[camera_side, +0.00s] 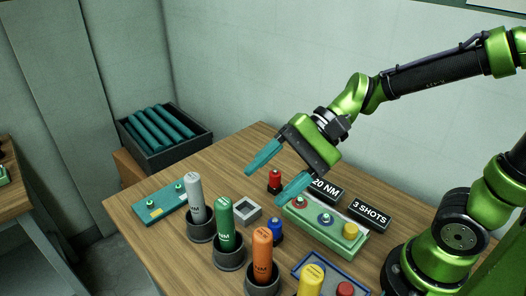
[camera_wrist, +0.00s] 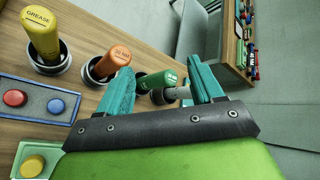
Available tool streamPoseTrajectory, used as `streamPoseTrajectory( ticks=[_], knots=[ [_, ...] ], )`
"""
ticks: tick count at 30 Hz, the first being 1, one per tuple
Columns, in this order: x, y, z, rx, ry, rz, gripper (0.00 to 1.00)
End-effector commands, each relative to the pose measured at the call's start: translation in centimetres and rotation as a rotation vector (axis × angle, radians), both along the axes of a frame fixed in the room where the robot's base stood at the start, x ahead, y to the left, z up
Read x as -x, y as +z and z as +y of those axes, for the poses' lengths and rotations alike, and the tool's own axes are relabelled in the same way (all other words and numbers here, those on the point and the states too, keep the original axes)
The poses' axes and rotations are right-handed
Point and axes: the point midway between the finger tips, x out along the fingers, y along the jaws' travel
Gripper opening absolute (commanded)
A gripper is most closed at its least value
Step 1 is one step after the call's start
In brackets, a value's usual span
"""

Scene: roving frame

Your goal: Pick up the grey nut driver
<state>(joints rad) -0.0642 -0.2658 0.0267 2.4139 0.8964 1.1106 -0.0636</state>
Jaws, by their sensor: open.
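The grey nut driver (camera_side: 195,199) stands upright in a dark round cup (camera_side: 201,229), leftmost in the row of drivers in the side view. In the wrist view, what looks like its grey handle (camera_wrist: 179,95) shows between the fingers, partly hidden by my gripper. My gripper (camera_side: 265,186) is open and empty, pointing down and left. In the side view it is above and to the right of the grey driver, apart from it. My fingers show in the wrist view (camera_wrist: 160,88) too.
Green (camera_side: 225,220), orange (camera_side: 262,252) and yellow (camera_side: 310,282) drivers stand close by in the same row. A green button panel (camera_side: 340,243), a red piece (camera_side: 275,180), a blue piece (camera_side: 276,231), a grey square block (camera_side: 247,210) and a teal plate (camera_side: 153,211) surround them. A dark crate (camera_side: 160,160) stands behind.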

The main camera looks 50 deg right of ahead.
Motion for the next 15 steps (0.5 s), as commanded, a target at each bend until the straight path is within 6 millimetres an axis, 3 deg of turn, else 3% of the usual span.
streamPoseTrajectory(
  ticks=[3,6,12,15],
  knots=[
    [-3.0,0.3,3.1,-0.271,-0.115,0.183,0.66],
    [-6.4,0.4,4.5,-0.490,-0.244,0.315,0.66],
    [-13.1,-1.3,4.4,-0.833,-0.525,0.493,0.66],
    [-15.2,-2.5,3.6,-0.932,-0.633,0.533,0.66]
  ],
)
